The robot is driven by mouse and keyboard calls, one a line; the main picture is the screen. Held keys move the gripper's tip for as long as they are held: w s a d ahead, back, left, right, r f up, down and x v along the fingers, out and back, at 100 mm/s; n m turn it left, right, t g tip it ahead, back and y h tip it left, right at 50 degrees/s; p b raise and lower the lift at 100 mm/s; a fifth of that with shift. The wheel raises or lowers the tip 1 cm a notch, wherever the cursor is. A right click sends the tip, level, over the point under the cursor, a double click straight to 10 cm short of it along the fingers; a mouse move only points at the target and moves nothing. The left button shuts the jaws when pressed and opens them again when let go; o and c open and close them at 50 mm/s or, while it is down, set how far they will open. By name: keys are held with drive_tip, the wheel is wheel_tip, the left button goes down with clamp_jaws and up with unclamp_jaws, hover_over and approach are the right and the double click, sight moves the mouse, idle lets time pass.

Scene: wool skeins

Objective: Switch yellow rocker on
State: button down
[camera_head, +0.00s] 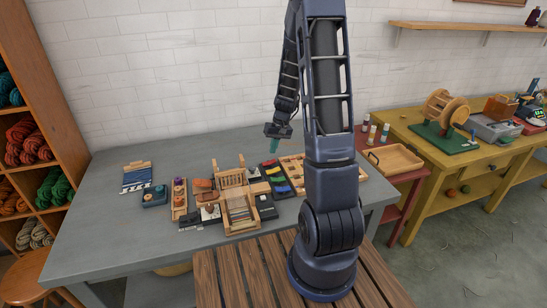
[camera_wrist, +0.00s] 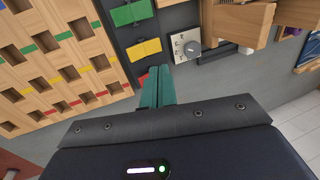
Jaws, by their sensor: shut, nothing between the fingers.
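The yellow rocker (camera_wrist: 144,49) sits on a dark panel in the wrist view, between a green rocker (camera_wrist: 132,12) and a red rocker (camera_wrist: 144,78). The head view also shows the yellow rocker (camera_head: 273,171) small on the dark panel; its tilt is too small to read. My gripper (camera_wrist: 160,70) has teal fingers, shut and empty. In the wrist view the fingertips appear just below and right of the yellow rocker, partly covering the red one. In the head view my gripper (camera_head: 275,148) hangs above the table behind the panel, apart from it.
A wooden tray with square pockets (camera_wrist: 50,70) lies beside the panel. The grey table (camera_head: 120,240) has bare room at the front left.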

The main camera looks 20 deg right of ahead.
drive_tip(key=shift+r, duration=2.4)
drive_tip(key=s+a+r+t+h, duration=0.1)
drive_tip(key=s+a+r+t, duration=0.1)
drive_tip(key=s+r, duration=1.3)
drive_tip(key=s+r+t+h, duration=0.2)
drive_tip(key=s+r, duration=0.6)
drive_tip(key=s, duration=0.5)
drive_tip(key=shift+s+r+t, duration=0.25)
drive_tip(key=shift+s+t, duration=0.05)
drive_tip(key=shift+w, duration=0.1)
